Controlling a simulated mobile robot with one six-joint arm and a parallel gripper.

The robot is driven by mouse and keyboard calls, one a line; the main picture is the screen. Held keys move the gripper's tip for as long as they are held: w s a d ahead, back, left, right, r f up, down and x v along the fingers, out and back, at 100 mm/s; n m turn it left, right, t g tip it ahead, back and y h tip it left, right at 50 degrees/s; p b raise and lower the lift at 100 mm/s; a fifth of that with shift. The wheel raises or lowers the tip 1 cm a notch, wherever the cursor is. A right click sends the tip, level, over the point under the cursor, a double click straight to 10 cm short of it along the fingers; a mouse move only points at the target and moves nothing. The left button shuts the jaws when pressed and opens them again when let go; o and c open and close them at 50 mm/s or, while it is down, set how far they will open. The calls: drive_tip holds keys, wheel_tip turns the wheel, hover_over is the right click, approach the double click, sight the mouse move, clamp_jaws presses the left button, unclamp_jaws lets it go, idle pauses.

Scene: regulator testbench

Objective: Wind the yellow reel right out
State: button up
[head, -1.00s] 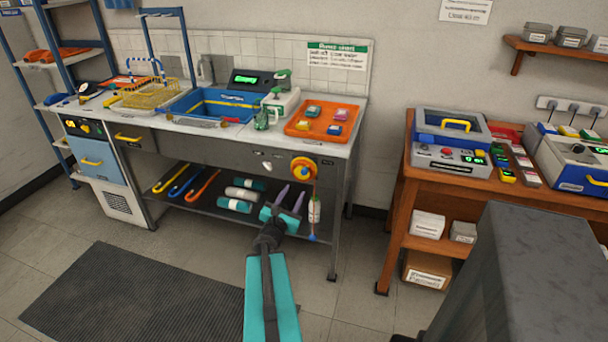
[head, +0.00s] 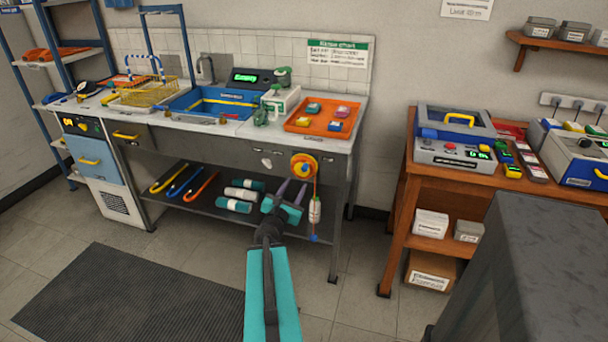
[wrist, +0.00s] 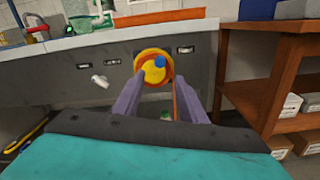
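The yellow reel (head: 304,166) is mounted on the front of the grey bench, below the right end of the worktop. In the wrist view the reel (wrist: 150,68) shows a yellow face, an orange rim and a blue knob (wrist: 160,62). An orange line (head: 315,205) hangs from its right side, past a white bottle-like item (head: 315,211), to a small blue end (head: 314,238). My gripper (head: 292,192) is open and empty, its two purple fingers pointing at the reel. In the wrist view the reel appears between and beyond the fingers; contact cannot be told.
The bench's lower shelf (head: 215,208) holds teal and white cylinders and several coloured hooks. An orange tray (head: 326,118) sits on the worktop above. A wooden bench (head: 398,190) stands to the right. Floor between the benches is clear.

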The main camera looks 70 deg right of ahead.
sight(303, 170)
drive_tip(key=shift+d+f+b, duration=0.1)
drive_tip(key=shift+d+b, duration=0.15)
drive_tip(key=shift+b, duration=0.3)
drive_tip(key=shift+d+b, duration=0.35)
drive_tip(key=shift+b, duration=0.45)
drive_tip(key=d+b, duration=0.2)
drive_tip(key=b, duration=0.3)
drive_tip(key=shift+w, duration=0.1)
drive_tip(key=shift+w+d, duration=0.15)
drive_tip(key=shift+d, duration=1.95)
drive_tip(key=shift+w+d, duration=0.1)
drive_tip(key=shift+d, duration=2)
drive_tip(key=shift+r, duration=0.2)
clamp_jaws()
